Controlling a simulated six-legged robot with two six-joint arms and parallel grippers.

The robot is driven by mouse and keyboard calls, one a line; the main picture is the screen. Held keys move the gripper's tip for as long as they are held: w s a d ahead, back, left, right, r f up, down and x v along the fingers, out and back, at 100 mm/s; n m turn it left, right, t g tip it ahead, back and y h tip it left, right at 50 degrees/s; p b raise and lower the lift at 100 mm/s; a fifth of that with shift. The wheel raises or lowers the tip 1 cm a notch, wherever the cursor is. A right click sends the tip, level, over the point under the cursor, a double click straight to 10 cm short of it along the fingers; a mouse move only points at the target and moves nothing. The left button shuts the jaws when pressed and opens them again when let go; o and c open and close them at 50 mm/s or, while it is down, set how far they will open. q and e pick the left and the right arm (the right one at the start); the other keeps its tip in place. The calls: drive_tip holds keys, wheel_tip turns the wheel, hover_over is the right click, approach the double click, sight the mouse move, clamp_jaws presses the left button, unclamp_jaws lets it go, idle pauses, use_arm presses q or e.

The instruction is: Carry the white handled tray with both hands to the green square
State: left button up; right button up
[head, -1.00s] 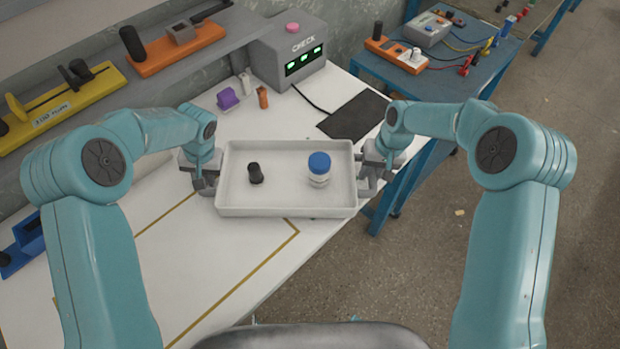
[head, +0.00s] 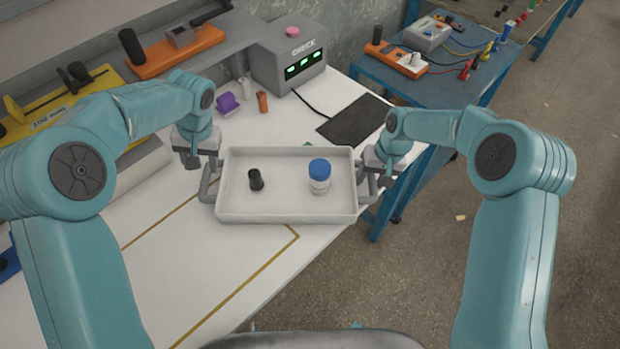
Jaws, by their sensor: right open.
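The white handled tray (head: 285,216) sits level on the white bench top, near its right edge. It holds a small black cylinder (head: 256,180) and a white jar with a blue lid (head: 319,178). A small green corner (head: 308,144) shows behind its far rim; the rest is hidden. My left gripper (head: 193,162) is above and left of the left handle (head: 208,184), apart from it; its jaw opening is unclear. My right gripper (head: 374,166) is open at the right handle (head: 376,188), and I cannot tell whether they touch.
A grey CHECK box (head: 290,62) stands behind with a black mat (head: 354,118) to its right. A purple piece (head: 227,102) and an orange piece (head: 262,102) stand beyond the tray. A blue table (head: 450,80) is at back right. The front bench is clear.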

drive_tip(key=shift+r, duration=0.3)
use_arm(q)
drive_tip(key=shift+d+r, duration=0.2)
drive_tip(key=shift+r, duration=0.85)
use_arm(e)
wheel_tip(320, 180, up, 11)
drive_tip(key=d, duration=0.2)
drive_tip(key=shift+d, duration=0.15)
drive_tip(key=shift+r, duration=0.1)
use_arm(q)
drive_tip(key=a, duration=0.6)
use_arm(e)
drive_tip(key=shift+r, duration=0.1)
use_arm(q)
drive_tip(key=shift+r+p, duration=0.5)
drive_tip(key=shift+p, duration=0.2)
use_arm(e)
drive_tip(key=d, duration=0.6)
drive_tip(key=shift+s, duration=0.1)
